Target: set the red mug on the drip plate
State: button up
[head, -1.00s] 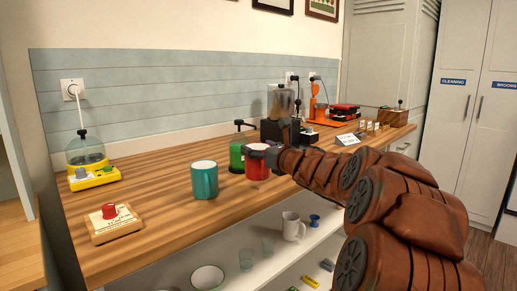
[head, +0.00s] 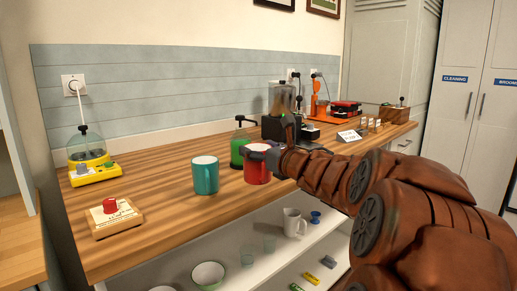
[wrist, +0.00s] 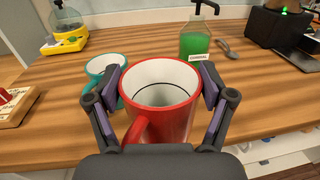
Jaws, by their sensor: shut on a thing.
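The red mug (head: 257,169) is upright near the front edge of the wooden counter, right of the teal mug. My gripper (head: 272,155) is shut on it. In the wrist view the red mug (wrist: 165,118) stands between the two fingers of my gripper (wrist: 160,86), one pad on each side, with its handle towards me and its inside looking empty. I cannot tell whether its base touches the counter. I cannot make out the drip plate for certain; the black machine (head: 272,128) farther back is partly hidden by my arm.
The teal mug (head: 205,176) stands close left of the red mug. A green pump bottle (head: 238,151) is just behind it. A wooden block with a red knob (head: 113,213) and a yellow domed device (head: 92,172) are at the left. Bare counter lies between them.

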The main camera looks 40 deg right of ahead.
aim_at(310, 144)
jog(key=k, duration=0.5)
jog(key=z, duration=2.6)
jog(key=i, duration=1.95)
jog(key=u, duration=0.5)
